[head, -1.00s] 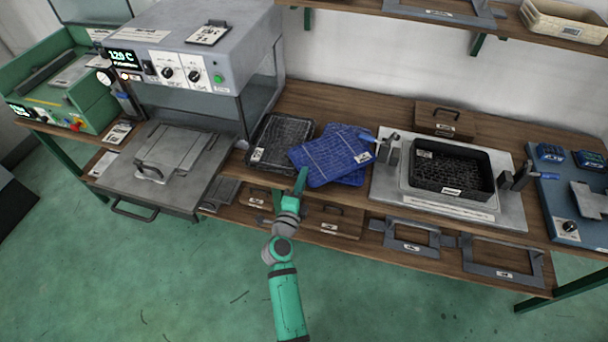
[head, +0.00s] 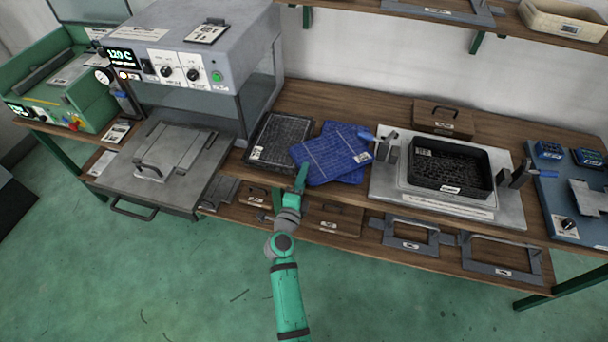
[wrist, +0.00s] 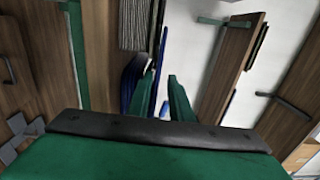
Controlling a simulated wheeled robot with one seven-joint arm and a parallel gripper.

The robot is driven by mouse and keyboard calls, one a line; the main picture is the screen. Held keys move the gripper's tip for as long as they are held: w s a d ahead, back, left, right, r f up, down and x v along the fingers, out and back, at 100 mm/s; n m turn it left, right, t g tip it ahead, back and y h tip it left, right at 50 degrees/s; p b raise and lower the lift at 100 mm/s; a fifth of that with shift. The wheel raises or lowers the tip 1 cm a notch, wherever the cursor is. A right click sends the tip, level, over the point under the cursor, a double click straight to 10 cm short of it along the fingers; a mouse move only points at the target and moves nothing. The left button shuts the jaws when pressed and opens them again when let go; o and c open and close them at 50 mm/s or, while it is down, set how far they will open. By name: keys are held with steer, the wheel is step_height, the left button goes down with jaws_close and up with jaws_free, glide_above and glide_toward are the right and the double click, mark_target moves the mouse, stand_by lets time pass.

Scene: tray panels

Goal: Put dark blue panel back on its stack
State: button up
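Two dark blue panels with pale grid lines lie overlapping and askew on the bench. The upper blue panel (head: 332,160) lies turned across the lower one (head: 350,133). My gripper (head: 302,178) is at the front left edge of the upper panel. In the wrist view, the two green fingers of my gripper (wrist: 160,98) are apart. A thin blue panel edge (wrist: 163,50) runs into the gap between them, and more blue (wrist: 131,80) shows left of the left finger. I cannot tell whether either finger touches a panel.
A black tray (head: 252,153) stands close left of the panels. A metal fixture plate (head: 385,190) with a black tray and blue-handled clamps stands close right. A grey press (head: 200,70) is at the left.

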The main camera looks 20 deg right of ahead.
steer(key=shift+f, duration=0.25)
steer(key=shift+r, duration=0.55)
steer(key=s+a+r+n+y, duration=0.1)
steer(key=s+a+n+y, duration=0.2)
steer(key=s, duration=1.1)
steer(key=s+a+r+n+y, duration=0.1)
steer(key=s+a+n+y, duration=0.2)
steer(key=s+a+n, duration=0.7)
steer(key=s+a+r+n+y, duration=0.1)
steer(key=s+a+n+y, duration=0.3)
steer(key=s+n, duration=0.7)
steer(key=s+a, duration=0.2)
steer(key=s, duration=0.7)
steer(key=shift+s+a+r+t, duration=0.15)
steer(key=shift+a+t, duration=0.1)
steer(key=shift+t, duration=0.15)
steer(key=shift+s+a+n, duration=0.1)
steer(key=shift+s+n, duration=0.2)
steer(key=shift+s, duration=0.05)
steer(key=shift+c, duration=0.9)
steer(key=shift+s+g, duration=0.15)
steer(key=shift+g, duration=0.15)
jaws_close()
